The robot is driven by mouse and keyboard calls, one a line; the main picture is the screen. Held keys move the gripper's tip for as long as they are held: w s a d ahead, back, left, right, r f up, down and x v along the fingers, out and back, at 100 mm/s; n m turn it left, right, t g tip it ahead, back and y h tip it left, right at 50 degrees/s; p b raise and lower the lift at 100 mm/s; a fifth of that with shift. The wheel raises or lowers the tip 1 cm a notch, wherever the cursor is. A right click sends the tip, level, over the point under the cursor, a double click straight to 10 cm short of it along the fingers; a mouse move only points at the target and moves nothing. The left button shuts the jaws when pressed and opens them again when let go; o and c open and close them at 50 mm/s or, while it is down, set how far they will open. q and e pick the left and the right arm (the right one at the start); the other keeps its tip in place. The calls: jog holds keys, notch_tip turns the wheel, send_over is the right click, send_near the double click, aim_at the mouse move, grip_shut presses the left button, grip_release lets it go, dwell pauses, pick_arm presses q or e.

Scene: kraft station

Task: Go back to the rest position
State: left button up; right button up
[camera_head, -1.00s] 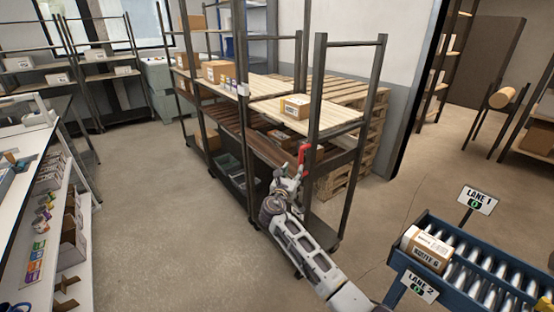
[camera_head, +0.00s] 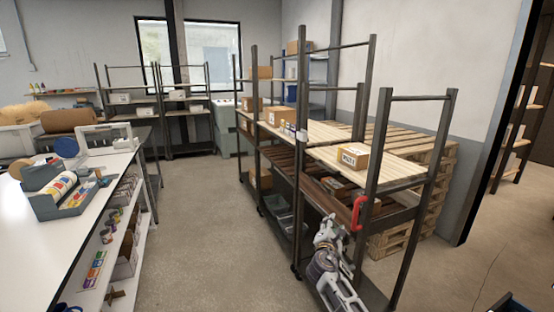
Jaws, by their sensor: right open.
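My right gripper (camera_head: 329,229) shows at the lower right of centre in the head view, at the end of my right arm, which comes in from the bottom. It is open, and I see nothing held in it. It is in front of the near end of the shelf rack (camera_head: 400,165), close to a red handle (camera_head: 357,213) on the post; I cannot tell whether they touch. My left gripper is not in view.
The rack's wooden shelf carries a labelled carton (camera_head: 353,156). A white workbench (camera_head: 110,215) with a grey bin (camera_head: 62,192) stands at the left. Stacked pallets (camera_head: 405,238) are behind the rack. Open concrete floor (camera_head: 205,215) lies between bench and rack.

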jog(key=a+f+m+g+y, duration=0.3)
jog(key=f+m+y, duration=0.5)
jog(key=f, duration=1.1)
jog(key=s+d+f+m+g, duration=0.1)
jog(key=s+f+m, duration=0.2)
jog(key=s+f, duration=0.35)
jog(key=s+d+f+m+g+h, duration=0.1)
jog(key=s+d+f+m+g, duration=0.15)
jog(key=f, duration=0.75)
jog(key=s+d+f+m, duration=0.1)
jog(key=s+f+m, duration=0.4)
jog(key=f, duration=0.4)
jog(key=s+d+f+g, duration=0.2)
jog(key=s+f, duration=0.7)
jog(key=s, duration=0.4)
jog(key=s+d+f+g, duration=0.25)
jog(key=s+f, duration=0.55)
jog(key=s, duration=0.5)
jog(key=s+f+g, duration=0.2)
jog(key=s+f, duration=0.1)
jog(key=s, duration=1.2)
jog(key=s+d+f+m+g+h, duration=0.1)
jog(key=s+f+g, duration=0.1)
jog(key=s, duration=1.3)
jog(key=shift+s+f, duration=0.2)
jog(key=shift+f, duration=0.65)
jog(key=shift+c, duration=0.5)
